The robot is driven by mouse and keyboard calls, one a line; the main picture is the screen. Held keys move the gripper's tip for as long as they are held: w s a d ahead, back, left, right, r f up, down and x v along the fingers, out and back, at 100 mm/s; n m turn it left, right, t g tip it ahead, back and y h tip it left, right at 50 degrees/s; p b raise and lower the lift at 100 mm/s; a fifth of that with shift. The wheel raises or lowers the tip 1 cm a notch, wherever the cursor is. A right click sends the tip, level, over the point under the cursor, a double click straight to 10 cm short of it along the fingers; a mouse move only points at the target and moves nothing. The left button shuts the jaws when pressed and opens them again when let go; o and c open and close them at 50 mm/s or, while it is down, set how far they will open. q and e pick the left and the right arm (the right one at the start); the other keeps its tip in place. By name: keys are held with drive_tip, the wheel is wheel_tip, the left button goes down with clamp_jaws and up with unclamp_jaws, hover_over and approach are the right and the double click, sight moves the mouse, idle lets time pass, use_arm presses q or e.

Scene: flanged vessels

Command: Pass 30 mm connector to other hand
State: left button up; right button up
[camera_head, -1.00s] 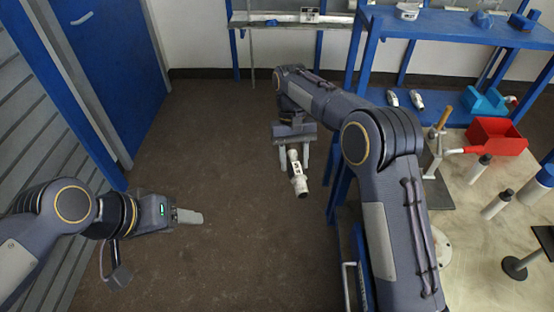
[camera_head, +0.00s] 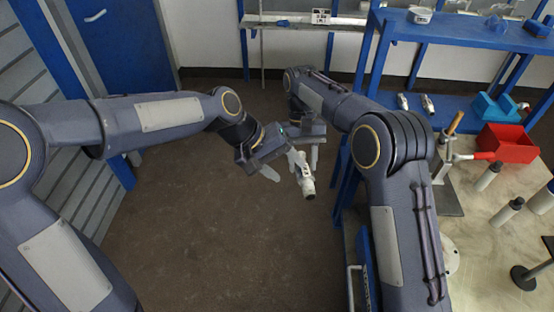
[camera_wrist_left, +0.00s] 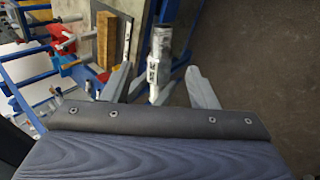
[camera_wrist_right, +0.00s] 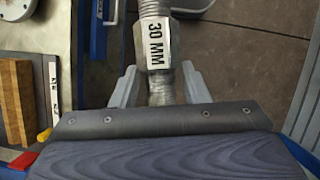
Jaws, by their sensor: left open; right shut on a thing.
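The 30 mm connector (camera_head: 306,182) is a pale, ribbed tube with a "30 MM" label, readable in the right wrist view (camera_wrist_right: 157,45). My right gripper (camera_head: 304,155) is shut on its rear part and holds it in the air above the floor. My left gripper (camera_head: 284,166) is open beside the connector, close to the right gripper. In the left wrist view the connector (camera_wrist_left: 159,50) appears between the two spread left fingers (camera_wrist_left: 157,78). Whether those fingers surround it or only line up with it is hard to tell. The left hand partly hides the right fingers in the head view.
A workbench (camera_head: 470,240) at the right carries a red bin (camera_head: 507,143), a clamp-like stand and several bottles. Blue shelving (camera_head: 455,25) stands behind it. A blue door (camera_head: 115,45) is at the left. The brown floor (camera_head: 200,230) below the hands is clear.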

sight(306, 184)
use_arm(q)
drive_tip(key=x, duration=0.9)
drive_tip(key=shift+d+f, duration=0.2)
drive_tip(key=shift+d, duration=0.05)
drive_tip(key=c, duration=1.1)
clamp_jaws()
use_arm(e)
drive_tip(key=o, duration=1.3)
